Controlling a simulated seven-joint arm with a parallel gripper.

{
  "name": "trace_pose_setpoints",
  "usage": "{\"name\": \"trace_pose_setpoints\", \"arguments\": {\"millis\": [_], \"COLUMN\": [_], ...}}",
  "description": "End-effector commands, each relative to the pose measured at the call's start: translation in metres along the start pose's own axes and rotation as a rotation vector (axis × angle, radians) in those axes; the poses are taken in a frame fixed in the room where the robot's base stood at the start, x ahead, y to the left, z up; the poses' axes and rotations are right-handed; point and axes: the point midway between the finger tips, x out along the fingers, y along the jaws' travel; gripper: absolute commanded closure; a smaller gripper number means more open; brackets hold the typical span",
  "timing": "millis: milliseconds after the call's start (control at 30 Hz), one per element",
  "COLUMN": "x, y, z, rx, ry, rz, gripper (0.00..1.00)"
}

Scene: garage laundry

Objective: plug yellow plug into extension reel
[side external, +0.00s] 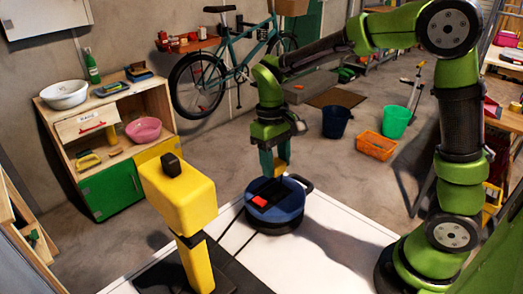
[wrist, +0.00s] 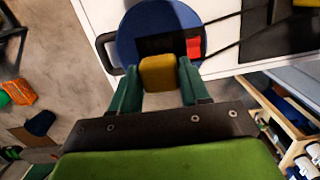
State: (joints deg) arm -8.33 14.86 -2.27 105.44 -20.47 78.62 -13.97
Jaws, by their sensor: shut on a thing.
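The extension reel (side external: 288,212) is a round blue drum with a dark handle, a dark top panel and a red part, standing on the white table. It also shows in the wrist view (wrist: 140,22), below my gripper. My gripper (side external: 273,166), with green fingers, points down over the reel's far side. It is shut on the yellow plug (wrist: 159,73), a small yellow block between the fingertips. In the side view only a strip of the plug (side external: 284,168) shows. The plug's underside is hidden, and I cannot tell whether it touches the reel.
A tall yellow object (side external: 180,195) stands on a dark base at the table's front left. Dark cables run from there towards the reel. The white tabletop (side external: 325,255) is clear right of the reel. A wooden cabinet (side external: 160,100) stands at the back left.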

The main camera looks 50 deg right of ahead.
Motion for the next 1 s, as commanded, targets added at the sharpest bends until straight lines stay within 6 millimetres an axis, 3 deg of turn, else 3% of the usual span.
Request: {"name": "trace_pose_setpoints", "arguments": {"millis": [600,1000], "x": [0.049,0.057], "y": [0.000,0.000], "z": [-0.005,-0.007], "rx": [0.000,0.000], "ry": [-0.002,0.000], "rz": [0.000,0.000], "gripper": [0.81,0.81]}}
